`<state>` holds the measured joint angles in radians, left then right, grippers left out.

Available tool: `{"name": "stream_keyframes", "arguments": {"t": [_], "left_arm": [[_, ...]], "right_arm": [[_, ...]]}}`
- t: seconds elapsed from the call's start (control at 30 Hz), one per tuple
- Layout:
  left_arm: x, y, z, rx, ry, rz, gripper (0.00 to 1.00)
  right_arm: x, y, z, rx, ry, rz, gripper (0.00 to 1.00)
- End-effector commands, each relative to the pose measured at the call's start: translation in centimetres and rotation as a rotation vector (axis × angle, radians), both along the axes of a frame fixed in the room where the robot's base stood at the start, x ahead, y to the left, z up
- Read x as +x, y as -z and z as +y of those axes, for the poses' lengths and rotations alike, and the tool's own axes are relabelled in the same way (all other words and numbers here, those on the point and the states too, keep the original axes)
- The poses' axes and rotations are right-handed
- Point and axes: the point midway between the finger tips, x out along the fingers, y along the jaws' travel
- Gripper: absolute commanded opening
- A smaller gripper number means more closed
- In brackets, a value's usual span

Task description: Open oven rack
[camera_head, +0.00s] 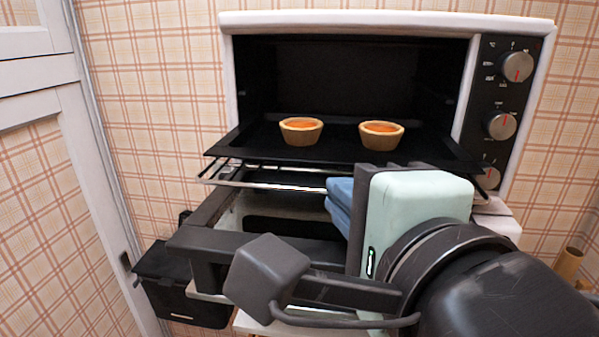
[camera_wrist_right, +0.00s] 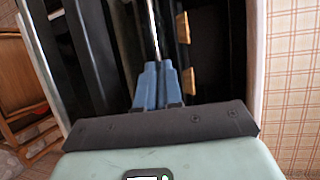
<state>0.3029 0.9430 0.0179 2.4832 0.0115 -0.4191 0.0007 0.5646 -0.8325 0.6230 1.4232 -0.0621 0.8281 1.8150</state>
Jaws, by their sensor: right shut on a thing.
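The white oven (camera_head: 345,20) is open at the front. Its wire rack (camera_head: 290,186) sticks out of the opening, with a black baking tray (camera_head: 250,146) on it. My right gripper (camera_head: 340,200), with blue fingers, reaches the rack's front from the right. In the right wrist view the blue fingers (camera_wrist_right: 158,82) are shut on a metal bar of the rack (camera_wrist_right: 154,38). The gripper's pale green body hides part of the rack's right side. My left gripper is not in view.
Two tarts, a left one (camera_head: 301,131) and a right one (camera_head: 381,135), sit on the tray. The oven's knobs (camera_head: 516,67) are on its right. A dark frame (camera_head: 205,215) juts out below the rack. A black box (camera_head: 165,275) is at lower left.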

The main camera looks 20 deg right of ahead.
Motion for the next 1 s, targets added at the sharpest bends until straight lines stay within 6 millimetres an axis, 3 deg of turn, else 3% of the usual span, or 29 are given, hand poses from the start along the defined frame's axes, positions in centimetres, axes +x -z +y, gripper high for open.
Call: {"name": "stream_keyframes", "arguments": {"t": [0.1,0.3,0.73,0.83,1.0], "left_arm": [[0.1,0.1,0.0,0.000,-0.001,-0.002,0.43],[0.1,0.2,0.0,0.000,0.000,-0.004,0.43],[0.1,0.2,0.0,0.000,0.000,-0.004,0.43],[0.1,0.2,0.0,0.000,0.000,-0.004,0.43],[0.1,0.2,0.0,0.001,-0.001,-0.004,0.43]], "right_arm": [[-1.6,0.0,1.0,-0.001,0.000,-0.001,0.00],[-2.9,0.0,1.8,0.000,-0.001,0.001,0.00],[-3.2,0.0,2.0,0.001,-0.001,0.002,0.00],[-3.2,0.0,2.0,0.001,-0.001,0.002,0.31],[-3.2,0.0,2.0,0.001,-0.001,0.001,0.31]]}}
